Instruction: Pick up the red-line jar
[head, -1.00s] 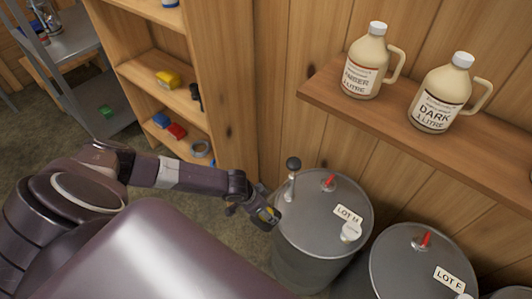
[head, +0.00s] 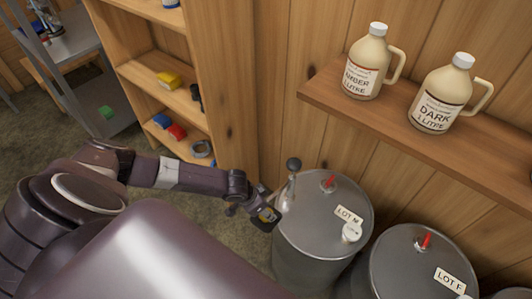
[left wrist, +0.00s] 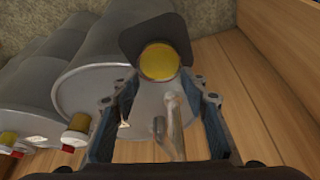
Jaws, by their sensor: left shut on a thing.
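My left gripper (head: 264,216) is left of the LOT M drum, at about the height of its lid. It is shut on a dark, flat-edged piece with a round yellow face, which shows between the fingers in the left wrist view (left wrist: 160,62). I cannot tell whether this piece is the red-line jar, and no red line shows on it. On the wall shelf stand an AMBER 1 litre jug (head: 368,62), with a reddish stripe on its label, and a DARK 1 litre jug (head: 441,95). My right gripper is out of view.
The LOT M drum (head: 309,215) carries a black-knobbed lever (head: 293,175), a red handle and a white cap. The LOT F drum (head: 412,262) stands beside it. A wooden shelf unit (head: 165,58) with small coloured items is at left. Floor shows between it and the drums.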

